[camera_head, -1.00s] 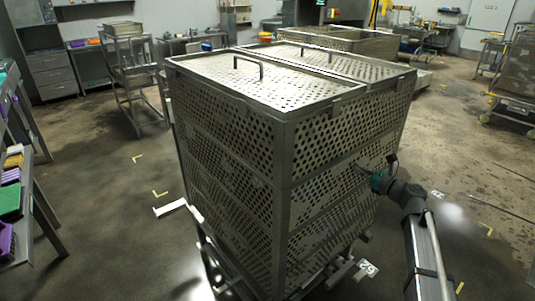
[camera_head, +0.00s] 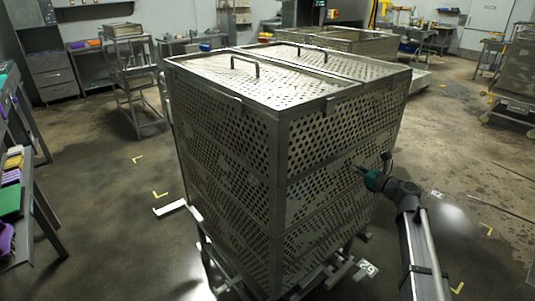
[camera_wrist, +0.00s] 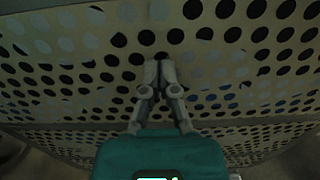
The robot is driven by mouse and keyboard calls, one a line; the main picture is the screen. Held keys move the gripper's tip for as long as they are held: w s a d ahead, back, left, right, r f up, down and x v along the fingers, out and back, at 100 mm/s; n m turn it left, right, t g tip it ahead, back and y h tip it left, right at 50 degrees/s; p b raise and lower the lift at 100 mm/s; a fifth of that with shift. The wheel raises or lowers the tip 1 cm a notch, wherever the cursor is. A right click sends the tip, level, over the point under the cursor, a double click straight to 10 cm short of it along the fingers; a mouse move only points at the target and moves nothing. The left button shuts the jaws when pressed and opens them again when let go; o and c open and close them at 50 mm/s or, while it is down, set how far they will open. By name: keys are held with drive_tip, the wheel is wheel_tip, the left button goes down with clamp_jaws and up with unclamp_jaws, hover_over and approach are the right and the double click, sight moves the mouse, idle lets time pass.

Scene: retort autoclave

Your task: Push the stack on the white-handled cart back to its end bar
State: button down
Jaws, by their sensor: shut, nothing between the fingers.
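The stack (camera_head: 228,155) is a tall pile of perforated metal baskets with a lidded top, standing on a low metal cart (camera_head: 225,273). A white bar (camera_head: 171,208), which looks like the cart's handle, sticks out low on the left. I cannot make out the end bar. My gripper (camera_head: 356,168) is shut and empty, with its tips at the stack's right-hand perforated face, about mid-height. In the wrist view the closed fingertips (camera_wrist: 160,66) meet the perforated wall (camera_wrist: 235,60) and seem to touch it.
Another perforated basket (camera_head: 345,45) stands behind. A bench with coloured items (camera_head: 12,205) is at the left edge. Floor is open left and right of the cart.

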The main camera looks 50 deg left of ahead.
drive_tip(key=shift+a, duration=1.45)
drive_tip(key=shift+w+a+r, duration=0.1)
drive_tip(key=shift+w+a, duration=0.05)
drive_tip(key=shift+a, duration=0.3)
approach(346, 163)
drive_tip(key=w+a+f, duration=0.2)
drive_tip(key=w, duration=0.1)
drive_tip(key=shift+a, duration=0.25)
